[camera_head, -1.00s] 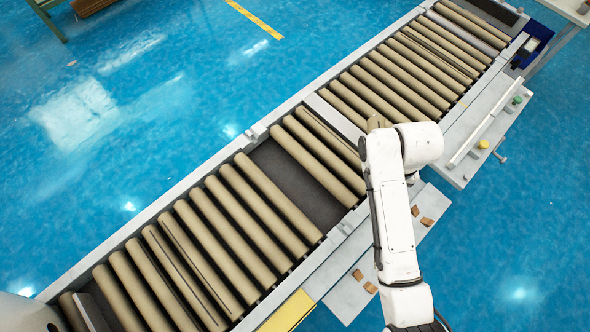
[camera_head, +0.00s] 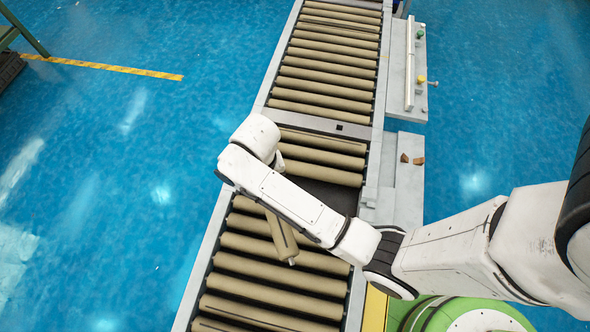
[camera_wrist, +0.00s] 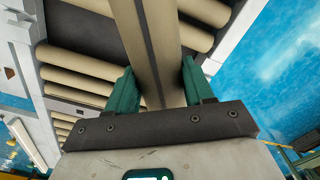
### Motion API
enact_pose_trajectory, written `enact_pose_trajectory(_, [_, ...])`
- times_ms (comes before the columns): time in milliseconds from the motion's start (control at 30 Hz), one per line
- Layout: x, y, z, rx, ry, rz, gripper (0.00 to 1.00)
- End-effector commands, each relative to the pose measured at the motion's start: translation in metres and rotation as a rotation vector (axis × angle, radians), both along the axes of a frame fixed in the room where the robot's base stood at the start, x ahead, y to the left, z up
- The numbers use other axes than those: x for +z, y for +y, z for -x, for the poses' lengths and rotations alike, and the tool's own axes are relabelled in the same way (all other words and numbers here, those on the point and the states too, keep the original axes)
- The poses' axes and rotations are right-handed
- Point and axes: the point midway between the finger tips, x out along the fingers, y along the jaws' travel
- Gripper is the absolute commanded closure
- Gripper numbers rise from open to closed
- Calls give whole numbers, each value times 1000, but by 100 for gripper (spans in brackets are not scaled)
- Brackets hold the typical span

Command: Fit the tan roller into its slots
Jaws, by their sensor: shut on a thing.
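My gripper (camera_wrist: 160,78) is shut on the tan roller (camera_wrist: 152,40), with a green finger on each side of it in the wrist view. The roller has a dark stripe along its length. In the head view the held roller (camera_head: 281,236) slants across the conveyor rollers, with its near end showing below my forearm. My arm hides its other end and the gripper there. A dark gap (camera_head: 328,194) in the roller row lies right of the held roller, partly covered by my arm. The slots at the gap's ends are too small to make out.
The conveyor's tan rollers (camera_head: 325,73) fill the frame on both sides of the gap. A pale cross plate (camera_head: 318,123) lies beyond it. A grey side shelf (camera_head: 407,185) holds small brown pieces (camera_head: 418,160). Blue floor is open left of the conveyor.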

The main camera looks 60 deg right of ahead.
Motion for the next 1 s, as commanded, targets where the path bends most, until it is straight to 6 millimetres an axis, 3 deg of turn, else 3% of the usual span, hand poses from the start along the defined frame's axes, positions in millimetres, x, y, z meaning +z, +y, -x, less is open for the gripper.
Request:
enact_pose_trajectory(400, [-21, -35, 59, -716, 2, -3, 100])
enact_pose_trajectory(1000, [-39, -66, 147, -1735, 5, 2, 100])
